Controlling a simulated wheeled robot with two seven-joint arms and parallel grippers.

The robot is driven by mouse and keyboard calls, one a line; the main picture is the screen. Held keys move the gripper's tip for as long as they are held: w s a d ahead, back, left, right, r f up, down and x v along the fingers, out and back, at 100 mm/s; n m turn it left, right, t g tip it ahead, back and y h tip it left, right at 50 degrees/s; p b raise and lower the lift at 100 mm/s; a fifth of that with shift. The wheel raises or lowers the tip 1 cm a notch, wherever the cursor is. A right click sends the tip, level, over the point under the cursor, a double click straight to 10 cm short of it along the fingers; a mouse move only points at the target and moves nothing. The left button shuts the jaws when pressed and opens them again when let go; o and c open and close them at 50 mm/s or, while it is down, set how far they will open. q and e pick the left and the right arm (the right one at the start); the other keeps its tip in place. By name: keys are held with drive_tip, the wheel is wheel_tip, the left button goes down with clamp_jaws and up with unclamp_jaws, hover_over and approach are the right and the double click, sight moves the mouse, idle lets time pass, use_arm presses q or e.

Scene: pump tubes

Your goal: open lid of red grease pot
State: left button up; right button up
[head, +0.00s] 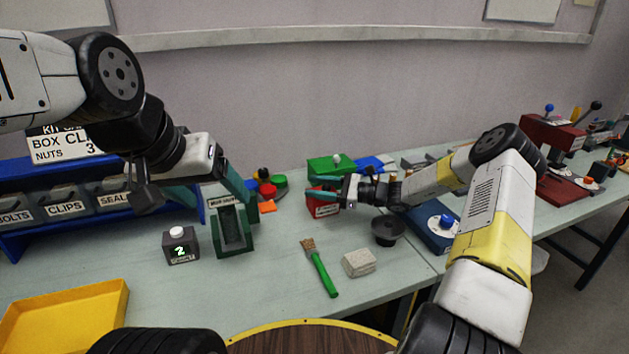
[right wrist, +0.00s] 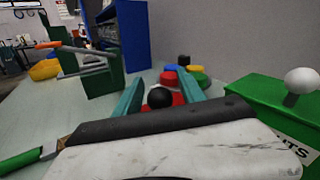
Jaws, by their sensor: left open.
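The red grease pot (head: 323,210) is a small red box with a label, standing on the bench right of centre. In the right wrist view its red lid (right wrist: 178,99) and black round knob (right wrist: 159,97) show between my finger tips. The lid looks closed. My right gripper (head: 312,189) is over the pot, its teal fingers apart with the knob between them; it also shows in the right wrist view (right wrist: 160,88). I cannot tell whether they touch the knob. My left gripper (head: 222,198) is open and empty, above and behind the dark green stand.
A green box (head: 330,166) with a white knob stands close behind the pot. A dark green stand (head: 232,235), grey pot (head: 181,247), brush (head: 320,270), pale block (head: 359,263) and black bowl (head: 388,231) are around. A yellow tray (head: 70,312) lies front left.

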clamp_jaws()
idle(1.2)
